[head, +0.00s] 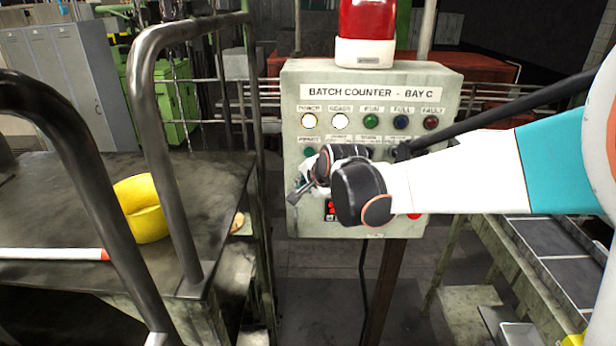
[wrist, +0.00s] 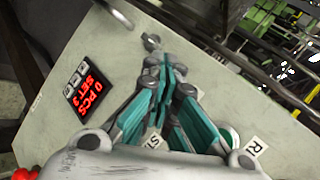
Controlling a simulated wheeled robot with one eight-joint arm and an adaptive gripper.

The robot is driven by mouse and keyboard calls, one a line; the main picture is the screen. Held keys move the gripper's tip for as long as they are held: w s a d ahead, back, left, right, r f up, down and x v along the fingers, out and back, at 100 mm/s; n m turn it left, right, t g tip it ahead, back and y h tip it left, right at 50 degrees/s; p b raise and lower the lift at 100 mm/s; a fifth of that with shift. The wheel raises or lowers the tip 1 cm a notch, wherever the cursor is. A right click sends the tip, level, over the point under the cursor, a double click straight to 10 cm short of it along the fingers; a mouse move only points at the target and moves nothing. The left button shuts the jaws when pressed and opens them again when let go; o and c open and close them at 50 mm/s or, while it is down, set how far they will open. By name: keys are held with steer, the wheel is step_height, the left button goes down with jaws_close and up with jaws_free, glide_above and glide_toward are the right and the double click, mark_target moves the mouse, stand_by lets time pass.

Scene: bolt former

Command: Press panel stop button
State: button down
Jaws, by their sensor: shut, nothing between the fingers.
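The grey control panel (head: 290,110), labelled "BATCH COUNTER - BAY C", stands ahead in the head view. Its face also fills much of the wrist view (wrist: 100,60). My gripper (head: 300,192) is in front of the panel's lower left part. In the wrist view my gripper (wrist: 172,68) has its teal fingers together and empty, over the panel face. I cannot make out the stop button itself; my wrist and fingers hide part of the lower panel. Contact with the panel is unclear.
A red display (wrist: 90,95) reads "0 PCS SET 3". A red knob (wrist: 25,173) shows at the lower left edge. A red beacon (head: 367,20) tops the panel. Dark rails (head: 150,90) and a workbench (head: 60,180) with a yellow object (head: 143,208) stand left.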

steer(key=shift+s, duration=0.1)
stand_by(0.3)
steer(key=shift+s, duration=0.3)
steer(key=s, duration=0.6)
stand_by(0.6)
steer(key=shift+a, duration=0.1)
